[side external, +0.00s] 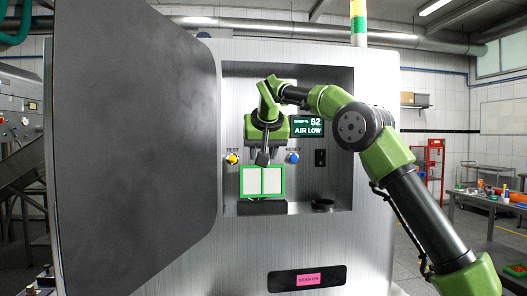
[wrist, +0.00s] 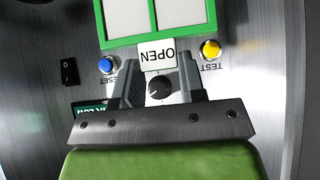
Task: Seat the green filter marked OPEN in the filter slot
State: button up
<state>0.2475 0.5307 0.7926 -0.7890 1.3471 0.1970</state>
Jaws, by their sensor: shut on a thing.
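The green-framed filter (side external: 241,182) has two pale panes and hangs upright below my gripper (side external: 263,156) in the side external view. In the wrist view, its white tab (wrist: 157,55) reads OPEN, upside down, and sits between the fingertips of my gripper (wrist: 158,68). My gripper is shut on this tab. A black block (side external: 262,208), which looks like the filter slot, lies directly under the filter on the recess floor. The filter's lower edge is at or just above the block; I cannot tell whether it is inside. The wrist view cuts off that edge.
A yellow TEST button (side external: 232,158), blue RESET button (side external: 292,157), black switch (side external: 320,157) and AIR LOW display (side external: 308,127) are on the back wall. A dark knob (wrist: 160,88) shows between my fingers. A round black piece (side external: 324,204) lies right of the block. The big door (side external: 135,150) stands open.

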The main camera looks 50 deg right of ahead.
jog(key=shift+f, duration=1.9)
dwell(0.6)
jog(key=o, duration=1.2)
jog(key=v, duration=1)
